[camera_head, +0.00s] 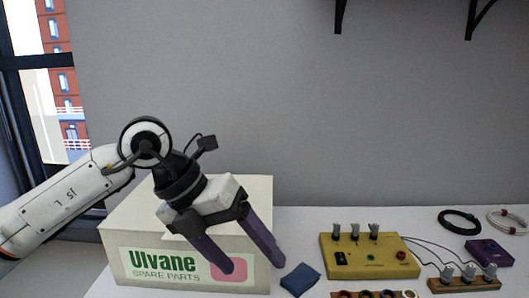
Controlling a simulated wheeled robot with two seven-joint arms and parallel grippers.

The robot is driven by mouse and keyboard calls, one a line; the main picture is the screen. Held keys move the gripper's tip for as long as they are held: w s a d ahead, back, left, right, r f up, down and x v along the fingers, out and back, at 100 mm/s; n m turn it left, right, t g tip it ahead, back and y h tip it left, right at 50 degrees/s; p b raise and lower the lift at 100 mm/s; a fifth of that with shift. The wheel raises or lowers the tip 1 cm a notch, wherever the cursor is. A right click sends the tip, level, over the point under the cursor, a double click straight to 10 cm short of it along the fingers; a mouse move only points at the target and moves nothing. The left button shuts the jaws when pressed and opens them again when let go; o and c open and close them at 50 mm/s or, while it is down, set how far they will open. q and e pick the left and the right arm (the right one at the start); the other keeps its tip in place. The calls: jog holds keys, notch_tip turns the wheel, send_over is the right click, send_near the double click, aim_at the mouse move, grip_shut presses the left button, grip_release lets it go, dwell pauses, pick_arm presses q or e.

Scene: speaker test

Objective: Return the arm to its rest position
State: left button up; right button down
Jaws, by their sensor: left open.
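My left arm (70,203) comes in from the left edge of the head view. My left gripper (253,266) is at its end, with its two dark purple fingers spread apart and pointing down and to the right. Nothing shows between the fingers. The gripper is in front of the cream box marked "Ulvane spare parts" (130,232) and covers part of its top and front. Whether the fingers touch the box, I cannot tell. My right gripper does not show.
On the white table (300,225), a folded blue cloth (300,279) lies right of the box. Further right are a yellow panel with knobs (368,262), a purple box (490,253), a wooden block with knobs (465,284) and cable coils (459,221). Wall brackets (480,15) hang above.

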pick_arm(q)
jog(key=s+d+r+n+g+h, duration=0.3)
jog(key=s+d+h, duration=0.5)
jog(key=d+h, duration=0.45)
jog(key=w+a+f+n+t+h, duration=0.1)
jog(key=w+a+f+n+t, duration=0.35)
jog(key=n+t, duration=1)
jog(key=w+a+f+n+t+y, duration=0.2)
jog(key=a+f+n+y, duration=0.3)
jog(key=a+f+n, duration=0.15)
jog(key=w+a+f+n+t+y, duration=0.2)
jog(key=a+f+n+t+y, duration=0.1)
jog(key=a+f+n+y, duration=0.35)
jog(key=s+a+f+n+g+y, duration=0.2)
jog(key=s+a+f+n+g, duration=0.1)
jog(key=s+f, duration=0.6)
jog(key=s+a+f+n+g+y, duration=0.3)
jog(key=s+f, duration=0.6)
jog(key=f, duration=0.7)
jog(key=shift+s+a+f+g, duration=0.2)
jog(key=shift+a+g, duration=0.45)
jog(key=shift+g, duration=0.5)
